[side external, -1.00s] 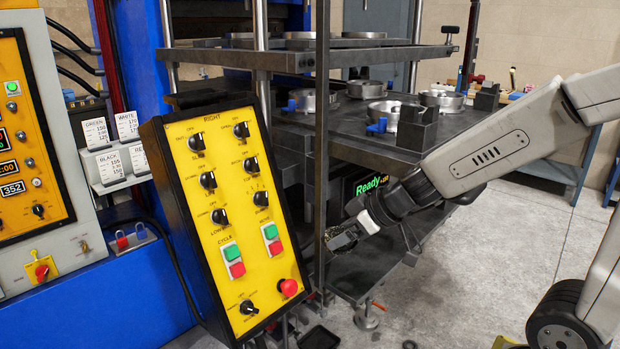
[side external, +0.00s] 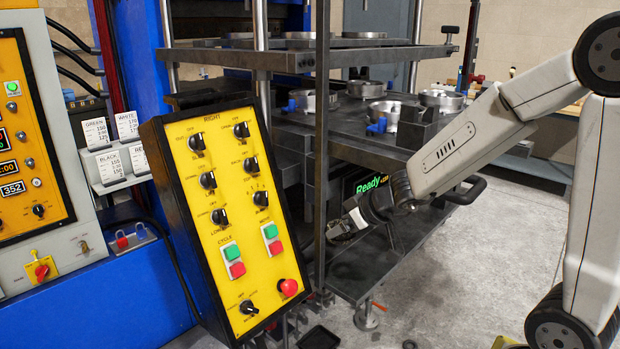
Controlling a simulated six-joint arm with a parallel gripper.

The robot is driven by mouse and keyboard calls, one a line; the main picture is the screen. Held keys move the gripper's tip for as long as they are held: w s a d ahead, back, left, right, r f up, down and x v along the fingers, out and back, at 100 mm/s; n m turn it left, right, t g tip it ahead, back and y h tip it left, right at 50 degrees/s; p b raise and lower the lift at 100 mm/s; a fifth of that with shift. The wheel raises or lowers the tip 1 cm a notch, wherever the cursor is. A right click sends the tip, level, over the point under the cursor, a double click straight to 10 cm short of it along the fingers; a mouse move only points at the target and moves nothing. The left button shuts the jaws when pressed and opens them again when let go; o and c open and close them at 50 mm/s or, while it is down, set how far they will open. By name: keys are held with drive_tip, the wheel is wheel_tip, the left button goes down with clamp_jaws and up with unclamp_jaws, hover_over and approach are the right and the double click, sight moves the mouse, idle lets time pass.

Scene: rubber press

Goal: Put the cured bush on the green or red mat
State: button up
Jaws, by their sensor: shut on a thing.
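My gripper (side external: 340,230) is at the centre, low beside the dark upright post of the press and under the level of its lower plate. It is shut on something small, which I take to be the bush. The bush's shape and colour cannot be made out, as the fingers are small in view and close behind the post. No green or red mat can be seen in this view.
The yellow control panel (side external: 225,210) stands left of my gripper. The lower press plate (side external: 350,140) carries several metal rings and blue clamps above it. A "Ready" display (side external: 370,183) sits under the plate. A dark lower shelf (side external: 375,265) lies below; bare floor is right.

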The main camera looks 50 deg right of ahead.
drive_tip(key=shift+w+d+f+m, duration=0.3)
drive_tip(key=shift+d+f, duration=0.15)
drive_tip(key=shift+d, duration=0.1)
drive_tip(key=w+a+f+n+g+y, duration=0.1)
drive_tip(key=a+f+n+g+y, duration=0.1)
drive_tip(key=a+f+n+y, duration=0.45)
drive_tip(key=w+a+f+n+g+y, duration=0.1)
drive_tip(key=a+f+n+g, duration=0.3)
drive_tip(key=a, duration=0.5)
drive_tip(key=s+a+f+n+g, duration=0.2)
drive_tip(key=s+a+f+n, duration=0.1)
drive_tip(key=n, duration=0.1)
drive_tip(key=s+a+f+n+g, duration=0.3)
drive_tip(key=s+f+n, duration=0.1)
drive_tip(key=n, duration=0.1)
drive_tip(key=s+a+f+n+g, duration=0.3)
drive_tip(key=s+a+n, duration=0.1)
drive_tip(key=n, duration=0.1)
drive_tip(key=shift+f, duration=0.2)
